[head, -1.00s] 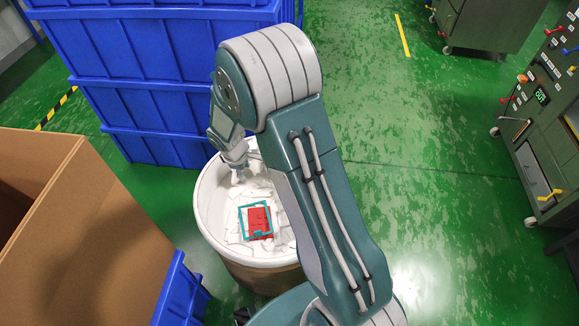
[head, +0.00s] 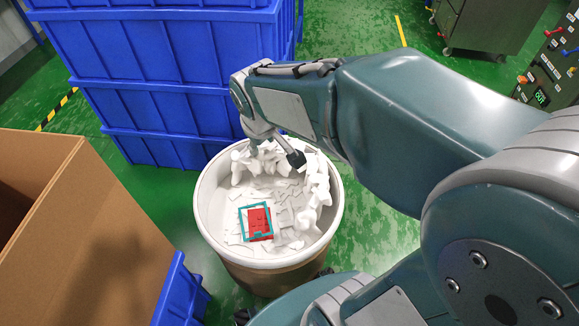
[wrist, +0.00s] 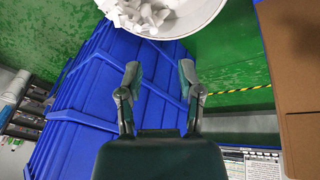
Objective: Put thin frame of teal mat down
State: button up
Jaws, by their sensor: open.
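The thin teal frame (head: 243,222) lies in the drum (head: 210,225), in the lower left part of its inside. It lies around or partly under a red piece (head: 260,222); I cannot tell which. White scraps lie beneath and beside them. My gripper (head: 275,150) is above the far part of the drum in the head view, apart from the frame. In the wrist view my gripper (wrist: 160,85) is open with nothing between its fingers. The drum's rim (wrist: 190,32) shows at the top there, with white scraps inside; the teal frame is not visible in that view.
Stacked blue crates (head: 170,75) stand behind the drum. An open cardboard box (head: 110,230) is at the left, with a blue bin (head: 182,295) beside it. White foam pieces (head: 315,180) are heaped along the drum's far and right sides.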

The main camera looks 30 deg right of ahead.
jog(key=s+r+m+t+y, duration=0.1)
jog(key=s+r+m, duration=0.3)
jog(key=s, duration=0.9)
notch_tip(320, 180, up, 2)
jog(key=shift+r+t, duration=0.1)
jog(key=shift+t, duration=0.3)
jog(key=shift+s+a, duration=0.15)
jog(key=shift+a, duration=0.05)
